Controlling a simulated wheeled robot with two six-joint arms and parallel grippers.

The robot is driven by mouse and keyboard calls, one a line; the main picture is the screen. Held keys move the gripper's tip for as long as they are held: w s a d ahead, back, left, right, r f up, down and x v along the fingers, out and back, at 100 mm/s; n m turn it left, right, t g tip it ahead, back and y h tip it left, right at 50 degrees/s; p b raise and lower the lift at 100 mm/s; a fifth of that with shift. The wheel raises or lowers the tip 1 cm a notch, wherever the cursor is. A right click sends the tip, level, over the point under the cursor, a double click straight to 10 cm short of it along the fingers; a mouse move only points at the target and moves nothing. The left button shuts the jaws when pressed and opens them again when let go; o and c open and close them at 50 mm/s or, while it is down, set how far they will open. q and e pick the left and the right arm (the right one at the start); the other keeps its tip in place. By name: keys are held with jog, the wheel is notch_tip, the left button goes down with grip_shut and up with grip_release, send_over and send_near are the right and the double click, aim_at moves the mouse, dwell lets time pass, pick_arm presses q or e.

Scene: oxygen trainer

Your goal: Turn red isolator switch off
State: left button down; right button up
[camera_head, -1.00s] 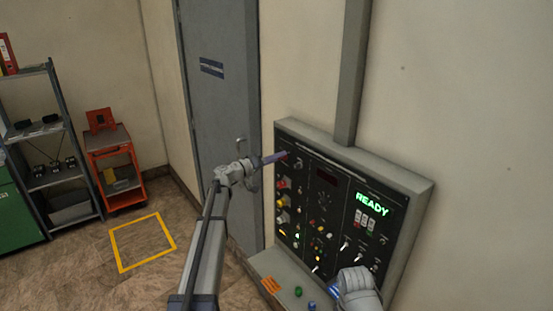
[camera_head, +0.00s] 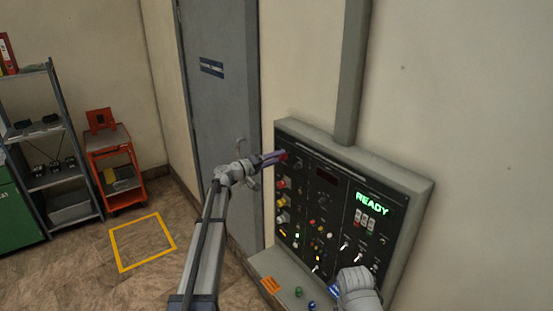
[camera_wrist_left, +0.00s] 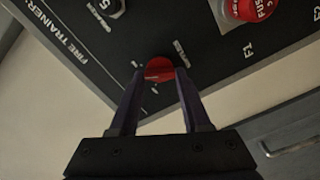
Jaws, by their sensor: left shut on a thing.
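The red isolator switch (camera_wrist_left: 159,69) is a round red knob on the dark control panel. In the left wrist view it sits between the fingertips of my left gripper (camera_wrist_left: 158,80), which is shut on it. In the head view the red switch (camera_head: 284,156) shows at the panel's upper left corner, at the tips of my left gripper (camera_head: 274,159). The fingers partly cover the knob and its labels. My right gripper (camera_head: 335,290) is low in front of the panel; its fingers are too small to read.
The control panel (camera_head: 346,181) carries several knobs, lamps and a green READY display (camera_head: 371,204). A ledge (camera_head: 262,265) juts out below. A grey door (camera_head: 220,100) stands to the left.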

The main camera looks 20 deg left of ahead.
pick_arm(q)
jog(key=shift+f+n, duration=0.15)
jog(key=shift+n, duration=3.4)
jog(key=shift+f+n, duration=0.1)
jog(key=shift+n, duration=3.75)
jog(key=shift+c, duration=1.8)
grip_release()
jog(key=shift+s, duration=0.1)
